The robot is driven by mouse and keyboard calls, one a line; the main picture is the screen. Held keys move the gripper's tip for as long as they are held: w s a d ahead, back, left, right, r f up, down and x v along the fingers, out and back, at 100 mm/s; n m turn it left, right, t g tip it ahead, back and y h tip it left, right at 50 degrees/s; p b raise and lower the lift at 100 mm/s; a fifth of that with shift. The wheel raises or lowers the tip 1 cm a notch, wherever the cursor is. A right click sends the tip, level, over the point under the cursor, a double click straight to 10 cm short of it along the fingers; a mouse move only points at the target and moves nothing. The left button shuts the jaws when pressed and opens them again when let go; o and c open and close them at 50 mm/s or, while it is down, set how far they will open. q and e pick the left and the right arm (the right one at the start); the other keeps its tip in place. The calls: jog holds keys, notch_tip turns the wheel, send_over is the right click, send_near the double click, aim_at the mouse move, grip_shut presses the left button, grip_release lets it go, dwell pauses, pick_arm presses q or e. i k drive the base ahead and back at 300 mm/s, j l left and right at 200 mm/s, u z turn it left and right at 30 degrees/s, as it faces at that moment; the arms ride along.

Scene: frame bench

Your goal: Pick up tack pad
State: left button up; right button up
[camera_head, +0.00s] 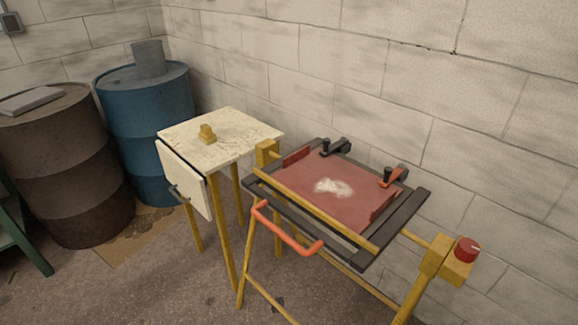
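A small yellow block with a raised knob (207,133), which looks like the tack pad, sits on the cream top of a small side table (245,145). It stands upright near the middle of that top, and nothing touches it. Neither of my grippers shows in the head view.
Right of the table is a yellow-legged bench with a dark frame (405,217) around a red panel (310,203) with a white patch (333,187). An orange handle (285,233) juts forward. A red knob (467,249) is at right. Blue (150,110) and brown (55,160) drums stand left.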

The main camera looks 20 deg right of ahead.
aim_at(207, 136)
jog(key=i+j+u, duration=0.1)
jog(key=i+j, duration=0.95)
